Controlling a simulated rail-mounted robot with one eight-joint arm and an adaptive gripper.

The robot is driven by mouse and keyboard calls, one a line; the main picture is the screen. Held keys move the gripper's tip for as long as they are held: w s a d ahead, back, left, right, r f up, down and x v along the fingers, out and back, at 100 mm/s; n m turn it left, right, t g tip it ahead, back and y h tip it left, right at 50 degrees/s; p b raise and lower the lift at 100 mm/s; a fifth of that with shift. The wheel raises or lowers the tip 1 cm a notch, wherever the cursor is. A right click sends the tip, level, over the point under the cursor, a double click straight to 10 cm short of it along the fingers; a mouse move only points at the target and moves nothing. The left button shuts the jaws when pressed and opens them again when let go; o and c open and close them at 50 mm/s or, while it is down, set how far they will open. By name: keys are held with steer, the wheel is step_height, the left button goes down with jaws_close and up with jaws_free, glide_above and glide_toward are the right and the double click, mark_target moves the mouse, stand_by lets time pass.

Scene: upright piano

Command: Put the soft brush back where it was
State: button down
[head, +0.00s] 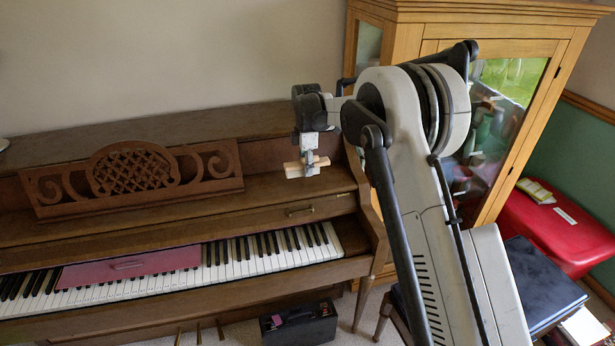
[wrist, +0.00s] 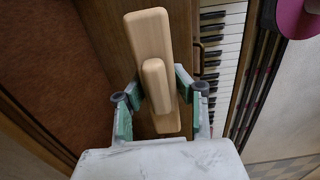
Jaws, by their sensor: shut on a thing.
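My gripper (head: 308,155) is shut on the soft brush (head: 294,170), a small pale wooden piece. It holds the brush above the right end of the piano's wooden ledge, to the right of the carved music desk. In the wrist view, the brush (wrist: 148,35) shows as a long wooden bar with a shorter raised block on it. The green-padded fingers of my gripper (wrist: 160,98) stand on both sides of that raised block. No bristles show; the underside of the brush is hidden. I cannot tell whether the brush touches the ledge.
The upright piano (head: 160,305) has a dark red strip (head: 130,268) over its left keys. Its carved music desk (head: 135,180) stands behind. A glass-fronted wooden cabinet (head: 480,15) is close on the right. A black case (head: 298,326) is on the floor. The right keys are clear.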

mark_target(307, 184)
steer(key=shift+d+f, duration=0.1)
steer(key=shift+f, duration=2)
steer(key=shift+w+f, duration=0.1)
steer(key=shift+f, duration=0.1)
steer(key=c, duration=1.4)
jaws_free()
steer(key=shift+c, duration=0.2)
steer(key=shift+r, duration=0.1)
